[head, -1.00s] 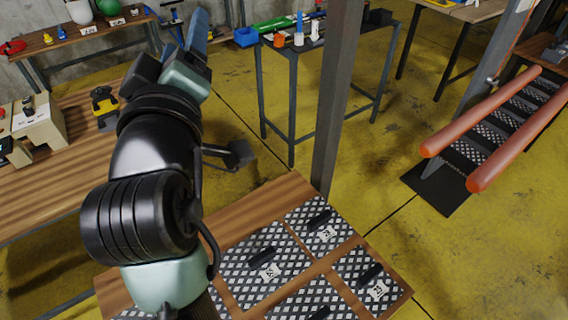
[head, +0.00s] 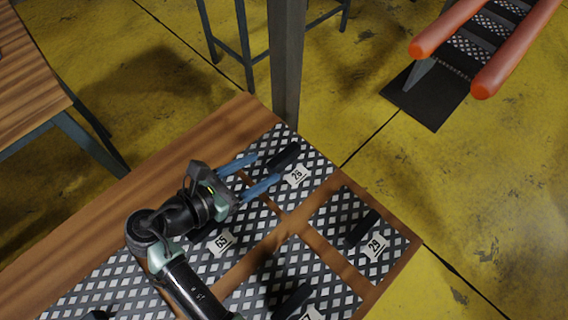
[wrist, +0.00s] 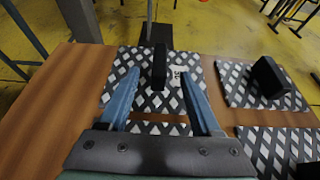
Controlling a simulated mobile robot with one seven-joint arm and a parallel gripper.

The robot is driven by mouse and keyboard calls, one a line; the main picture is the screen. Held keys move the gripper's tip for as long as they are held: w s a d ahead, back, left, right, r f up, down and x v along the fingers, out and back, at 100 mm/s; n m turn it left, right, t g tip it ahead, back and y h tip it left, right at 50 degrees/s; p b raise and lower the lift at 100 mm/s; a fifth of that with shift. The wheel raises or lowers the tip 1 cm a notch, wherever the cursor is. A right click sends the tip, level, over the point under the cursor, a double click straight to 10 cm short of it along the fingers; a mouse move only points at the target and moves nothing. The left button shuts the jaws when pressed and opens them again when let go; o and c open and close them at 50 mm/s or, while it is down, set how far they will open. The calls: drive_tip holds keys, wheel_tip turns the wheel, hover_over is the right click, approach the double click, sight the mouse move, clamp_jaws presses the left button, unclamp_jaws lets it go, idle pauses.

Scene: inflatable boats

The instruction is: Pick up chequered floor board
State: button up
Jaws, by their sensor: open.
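Several chequered floor boards with black handles and number tags lie flat on a wooden table. The board tagged 26 (head: 314,165) is at the far end, with its black handle (head: 285,155). My gripper (head: 265,168) is open, its two blue fingers pointing at that handle from the left. In the wrist view my gripper (wrist: 160,74) shows the same board (wrist: 118,92) ahead, with its handle (wrist: 159,66) upright between the fingertips in the picture. The fingers hold nothing. Whether they are level with the handle or above it, I cannot tell.
A grey post (head: 288,70) stands just behind the table. An orange-tubed boat (head: 500,60) is at the upper right. The yellow floor to the right is clear.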

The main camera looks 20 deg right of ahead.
sight(285, 153)
drive_tip(key=b+x, duration=0.1)
drive_tip(key=x, duration=0.3)
drive_tip(key=b+x, duration=0.1)
drive_tip(key=x, duration=0.4)
drive_tip(key=shift+w+d+r, duration=0.1)
drive_tip(key=shift+w+d, duration=0.05)
drive_tip(key=shift+d, duration=0.2)
clamp_jaws()
drive_tip(key=shift+r, duration=0.1)
